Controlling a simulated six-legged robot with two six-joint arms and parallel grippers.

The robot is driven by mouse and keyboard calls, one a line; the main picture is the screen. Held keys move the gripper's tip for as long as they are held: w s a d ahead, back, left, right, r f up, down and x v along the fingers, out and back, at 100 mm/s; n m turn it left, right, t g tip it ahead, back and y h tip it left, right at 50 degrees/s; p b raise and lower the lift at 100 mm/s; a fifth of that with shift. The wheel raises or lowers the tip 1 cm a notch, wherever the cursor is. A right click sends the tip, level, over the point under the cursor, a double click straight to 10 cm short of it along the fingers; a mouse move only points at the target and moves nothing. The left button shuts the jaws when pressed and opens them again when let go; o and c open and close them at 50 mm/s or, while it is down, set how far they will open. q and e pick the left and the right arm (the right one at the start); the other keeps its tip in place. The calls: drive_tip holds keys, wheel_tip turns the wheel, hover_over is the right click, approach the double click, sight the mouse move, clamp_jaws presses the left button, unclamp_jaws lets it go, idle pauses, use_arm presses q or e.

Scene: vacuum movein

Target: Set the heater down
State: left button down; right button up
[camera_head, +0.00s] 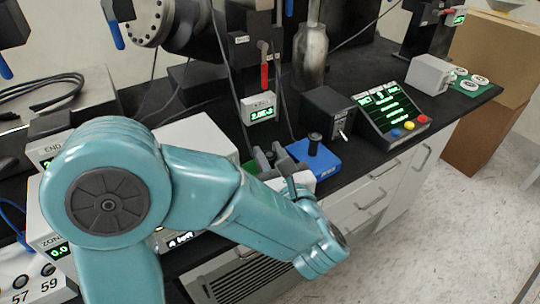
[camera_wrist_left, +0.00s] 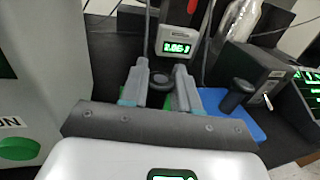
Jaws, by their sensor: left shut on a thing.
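My left gripper (camera_wrist_left: 160,76) is shut on the dark round knob of a small green-based piece (camera_wrist_left: 168,102), which I take to be the heater. Its green base shows below and between the grey fingers. In the head view my left gripper (camera_head: 268,158) is partly hidden behind my teal arm, with green beside the fingers. The piece is at the black bench top, left of a blue block with a black knob (camera_head: 315,155). I cannot tell whether its base touches the bench. My right gripper is not in view.
A small green-lit display (camera_head: 259,108) hangs behind the gripper. A black box (camera_head: 327,112) and a sloped console with coloured buttons (camera_head: 391,115) stand to the right. A metal bottle (camera_head: 311,58) stands behind. White boxes crowd the left. The bench's front edge is close.

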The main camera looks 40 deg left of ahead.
use_arm(q)
drive_tip(key=shift+f+b, duration=0.2)
drive_tip(key=shift+b, duration=0.2)
drive_tip(key=c, duration=0.8)
unclamp_jaws()
drive_tip(key=shift+r, duration=0.1)
drive_tip(key=shift+d+r+p, duration=0.1)
drive_tip(key=shift+r+p, duration=0.15)
drive_tip(key=shift+p, duration=0.3)
drive_tip(key=b+v, duration=0.2)
drive_tip(key=v, duration=0.9)
drive_tip(key=shift+s+d+f, duration=0.1)
drive_tip(key=shift+s+d, duration=0.15)
drive_tip(key=shift+d, duration=0.1)
